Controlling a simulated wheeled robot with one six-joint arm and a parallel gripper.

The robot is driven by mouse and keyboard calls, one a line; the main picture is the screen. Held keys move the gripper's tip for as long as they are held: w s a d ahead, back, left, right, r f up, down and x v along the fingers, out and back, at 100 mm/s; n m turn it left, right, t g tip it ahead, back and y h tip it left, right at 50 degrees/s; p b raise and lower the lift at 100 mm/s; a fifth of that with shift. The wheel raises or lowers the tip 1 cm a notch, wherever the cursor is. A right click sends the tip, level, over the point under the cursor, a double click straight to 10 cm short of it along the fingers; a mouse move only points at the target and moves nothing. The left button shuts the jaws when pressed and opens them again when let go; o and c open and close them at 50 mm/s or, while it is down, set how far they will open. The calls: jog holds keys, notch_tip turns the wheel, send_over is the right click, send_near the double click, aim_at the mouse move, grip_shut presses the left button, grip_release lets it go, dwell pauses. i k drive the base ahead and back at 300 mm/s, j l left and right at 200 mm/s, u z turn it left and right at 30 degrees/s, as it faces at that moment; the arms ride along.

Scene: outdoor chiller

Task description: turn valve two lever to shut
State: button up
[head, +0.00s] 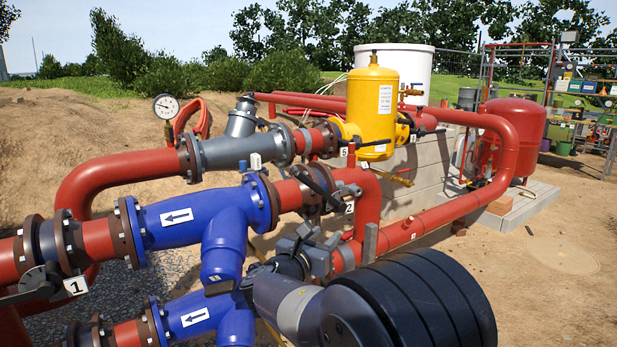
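Valve two, marked by a white tag "2" (349,207), sits on the red pipe just right of the upper blue fitting. Its dark lever (316,184) slants down to the right at the valve, towards the tag. My gripper (310,243) is dark grey and stands below and slightly left of the tag, in front of the red pipe. A gap seems to lie between it and the lever in the picture, but depth is unclear. My wrist and forearm hide part of the lower pipework. I cannot tell whether the fingers are open, and nothing is seen held.
Valve one, tag "1" (76,286), is at the lower left. A tag "5" (344,152) is near the yellow vessel (372,105). Blue fittings (185,222) and red pipes (430,232) crowd the space around my gripper. Sandy ground (560,250) at right is open.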

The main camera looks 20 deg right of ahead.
aim_at(341, 206)
jog(key=i+j+z, duration=0.3)
jog(key=i+j, duration=0.15)
jog(key=i+j+z, duration=0.15)
jog(key=j, duration=0.3)
jog(key=i+j+z, duration=0.3)
jog(key=i+j, duration=0.15)
jog(key=j, duration=0.25)
jog(key=i+j+z, duration=0.15)
jog(key=j, duration=0.25)
